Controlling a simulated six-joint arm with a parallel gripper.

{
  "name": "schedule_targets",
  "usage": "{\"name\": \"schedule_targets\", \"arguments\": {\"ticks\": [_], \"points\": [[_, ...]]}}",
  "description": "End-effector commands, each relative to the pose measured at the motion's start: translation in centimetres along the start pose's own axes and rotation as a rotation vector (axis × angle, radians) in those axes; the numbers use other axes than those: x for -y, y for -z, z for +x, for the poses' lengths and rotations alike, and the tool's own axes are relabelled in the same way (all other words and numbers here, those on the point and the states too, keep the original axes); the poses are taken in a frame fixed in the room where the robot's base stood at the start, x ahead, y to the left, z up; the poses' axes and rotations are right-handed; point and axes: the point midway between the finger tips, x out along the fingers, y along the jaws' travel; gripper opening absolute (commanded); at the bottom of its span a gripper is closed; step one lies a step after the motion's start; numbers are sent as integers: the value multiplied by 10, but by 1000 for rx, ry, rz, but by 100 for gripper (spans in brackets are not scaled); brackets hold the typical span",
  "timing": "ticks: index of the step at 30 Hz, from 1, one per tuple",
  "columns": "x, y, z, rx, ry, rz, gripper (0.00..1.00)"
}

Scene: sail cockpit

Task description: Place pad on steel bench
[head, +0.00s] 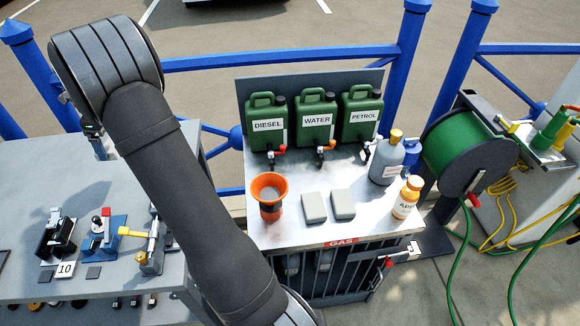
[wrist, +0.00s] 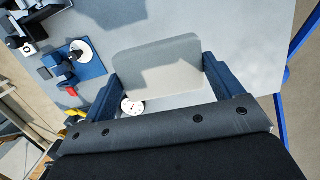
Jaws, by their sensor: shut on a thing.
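A flat light-grey pad (wrist: 160,82) with rounded corners is between the two blue fingers of my gripper (wrist: 161,70) in the wrist view. The gripper is shut on it. The pad is over a grey bench top (wrist: 240,35); I cannot tell its height above it. In the head view, my arm hides the pad and most of the gripper. The grey bench on the left (head: 120,190) holds small fixtures. The shiny metal-topped bench in the middle (head: 290,238) has two grey pads (head: 314,207) (head: 342,204) lying side by side near its front.
Green diesel, water and petrol cans (head: 316,120) stand at the back of the metal bench. An orange funnel cup (head: 269,195), a grey jug (head: 386,160) and an orange-capped bottle (head: 407,197) stand around the pads. A green hose reel (head: 465,150) is at right. Round dial (wrist: 132,106) lies below the held pad.

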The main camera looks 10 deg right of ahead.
Motion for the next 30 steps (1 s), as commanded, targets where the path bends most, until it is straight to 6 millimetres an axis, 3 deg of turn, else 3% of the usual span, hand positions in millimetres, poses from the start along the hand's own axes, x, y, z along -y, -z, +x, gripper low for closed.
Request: {"name": "schedule_targets", "arguments": {"ticks": [7, 17, 23, 30], "points": [[0, -8, -45, 4, 5, -1, 64], [36, 62, -53, -10, 5, 0, 64], [66, 141, -65, -21, 7, -2, 64], [88, 257, -83, -32, 5, -10, 64]]}}
